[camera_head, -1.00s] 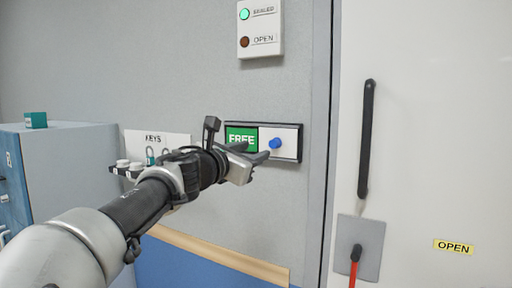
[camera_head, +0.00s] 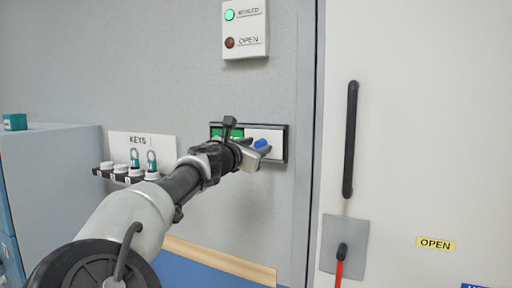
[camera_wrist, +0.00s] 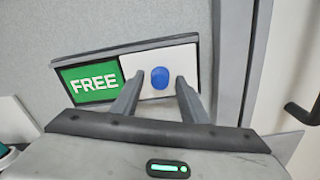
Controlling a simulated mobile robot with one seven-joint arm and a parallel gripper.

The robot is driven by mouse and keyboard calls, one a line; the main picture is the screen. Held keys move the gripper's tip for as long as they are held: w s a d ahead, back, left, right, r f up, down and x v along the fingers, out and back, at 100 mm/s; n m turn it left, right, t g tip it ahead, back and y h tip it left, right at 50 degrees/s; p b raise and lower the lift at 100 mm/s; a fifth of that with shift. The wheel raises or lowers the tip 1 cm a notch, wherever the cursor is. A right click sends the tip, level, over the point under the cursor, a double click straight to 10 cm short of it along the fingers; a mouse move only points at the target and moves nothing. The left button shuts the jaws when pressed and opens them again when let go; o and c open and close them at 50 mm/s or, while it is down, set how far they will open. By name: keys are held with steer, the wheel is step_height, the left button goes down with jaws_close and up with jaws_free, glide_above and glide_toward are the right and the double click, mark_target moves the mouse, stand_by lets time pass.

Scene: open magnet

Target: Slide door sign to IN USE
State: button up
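The door sign (camera_head: 275,132) is a dark-framed slot on the grey wall. Its green FREE panel (camera_wrist: 92,82) shows at the left, and a white slider plate (camera_wrist: 183,56) covers the right part. A blue knob (camera_wrist: 160,77) stands on the white plate; it also shows in the head view (camera_head: 261,144). My gripper (camera_wrist: 153,80) is open, with one finger on each side of the knob and gaps visible between knob and fingers. In the head view my gripper (camera_head: 258,150) hides part of the green panel.
A white door with a black handle (camera_head: 350,140) and a red-handled lever (camera_head: 341,255) is at the right. An indicator box (camera_head: 245,30) hangs above the sign, its green lamp lit.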

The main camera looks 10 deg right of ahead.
jaws_close()
steer(key=w+a+p, duration=0.8)
steer(key=a+p, duration=0.2)
steer(key=a, duration=0.1)
steer(key=shift+r, duration=0.2)
steer(key=shift+a, duration=0.1)
steer(key=shift+o, duration=0.5)
jaws_free()
steer(key=shift+f, duration=0.1)
